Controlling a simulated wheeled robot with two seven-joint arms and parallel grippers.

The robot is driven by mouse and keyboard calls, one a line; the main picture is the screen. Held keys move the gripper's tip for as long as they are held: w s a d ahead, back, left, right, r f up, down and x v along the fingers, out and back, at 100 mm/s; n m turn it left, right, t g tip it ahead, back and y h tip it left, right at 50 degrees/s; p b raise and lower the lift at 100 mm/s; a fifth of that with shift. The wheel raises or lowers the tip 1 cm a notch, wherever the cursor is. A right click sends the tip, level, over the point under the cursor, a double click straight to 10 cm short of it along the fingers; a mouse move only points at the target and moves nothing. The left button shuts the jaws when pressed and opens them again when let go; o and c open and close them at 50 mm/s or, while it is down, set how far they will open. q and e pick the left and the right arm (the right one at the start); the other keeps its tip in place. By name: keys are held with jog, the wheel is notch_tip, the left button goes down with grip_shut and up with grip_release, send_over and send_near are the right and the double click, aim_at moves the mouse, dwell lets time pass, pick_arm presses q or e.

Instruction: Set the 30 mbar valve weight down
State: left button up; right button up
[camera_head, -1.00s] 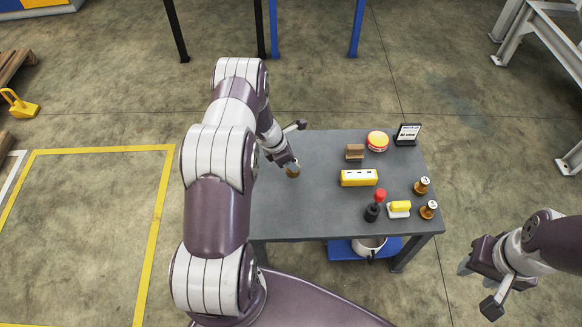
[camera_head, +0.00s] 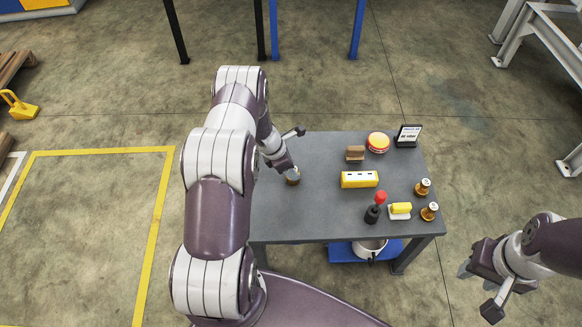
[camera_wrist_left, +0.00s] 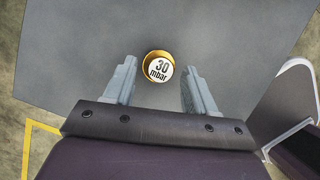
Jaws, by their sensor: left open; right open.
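The 30 mbar valve weight (camera_wrist_left: 159,66) is a brass piece with a white top reading "30 mbar". In the left wrist view it stands on the grey table (camera_wrist_left: 85,60), just beyond and between the fingertips, with no finger touching it that I can see. In the head view the weight (camera_head: 292,177) is at the table's left part, partly hidden by the gripper. My left gripper (camera_wrist_left: 158,85) is open around empty space; it also shows in the head view (camera_head: 285,168). My right gripper (camera_head: 478,285) is open and empty, off the table at the right.
Two more brass weights (camera_head: 423,187) (camera_head: 429,211) stand at the table's right. A yellow block (camera_head: 359,179), a red-topped black item (camera_head: 375,207), a small yellow piece (camera_head: 400,208), a brown block (camera_head: 355,153), an orange-yellow round item (camera_head: 378,142) and a sign (camera_head: 408,135) share the table. Its front left is clear.

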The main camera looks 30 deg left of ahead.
pick_arm(q)
jog(key=d+p+v, duration=0.1)
jog(key=p+v, duration=0.1)
jog(key=v, duration=1)
jog(key=s+d+r+m+g+y, duration=0.1)
jog(key=s+d+r+m, duration=0.3)
jog(key=d+r+m, duration=0.4)
jog(key=s+d+r+m+g, duration=0.1)
jog(key=s+d+r+m, duration=0.4)
jog(key=m, duration=0.4)
jog(key=s+d+r+m+y, duration=0.2)
jog(key=s+r+m, duration=0.3)
jog(key=m, duration=0.5)
jog(key=s, duration=0.2)
jog(key=shift+s+d+m, duration=0.3)
jog(key=shift+s+d, duration=0.05)
